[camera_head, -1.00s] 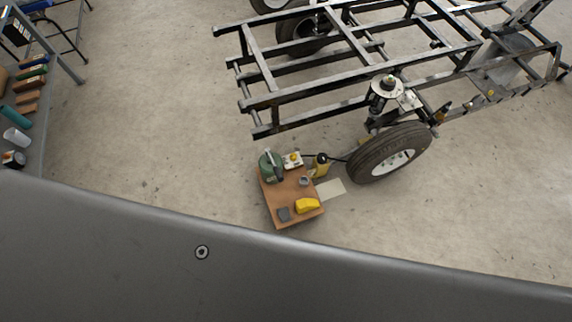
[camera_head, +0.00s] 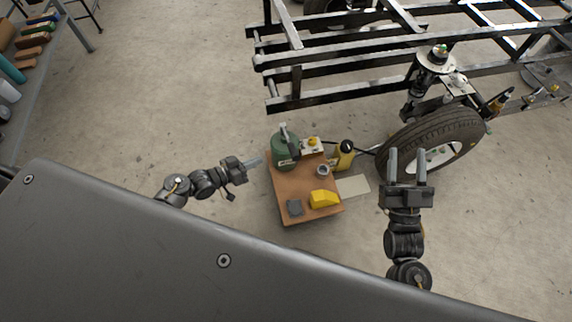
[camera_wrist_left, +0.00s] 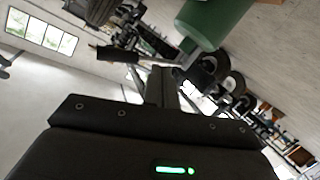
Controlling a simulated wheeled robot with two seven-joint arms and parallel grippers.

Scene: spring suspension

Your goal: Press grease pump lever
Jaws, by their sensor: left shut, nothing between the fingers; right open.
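The green grease pump (camera_head: 285,152) stands at the back left corner of a small brown table, with a dark lever (camera_head: 288,133) at its top. In the left wrist view the green body (camera_wrist_left: 212,22) shows at the top right, and a dark bar with a grip (camera_wrist_left: 118,54) reaches left of it. My left gripper (camera_head: 257,162) is shut and empty, just left of the pump and apart from it in the head view. My right gripper (camera_head: 408,154) is open and empty, in front of the wheel.
The brown table (camera_head: 298,187) also holds a yellow object (camera_head: 323,198), a grey block (camera_head: 295,207) and a small round part (camera_head: 322,171). A yellow bottle-like item (camera_head: 343,156) stands beside it. The wheel (camera_head: 432,143) and black frame (camera_head: 330,72) lie behind.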

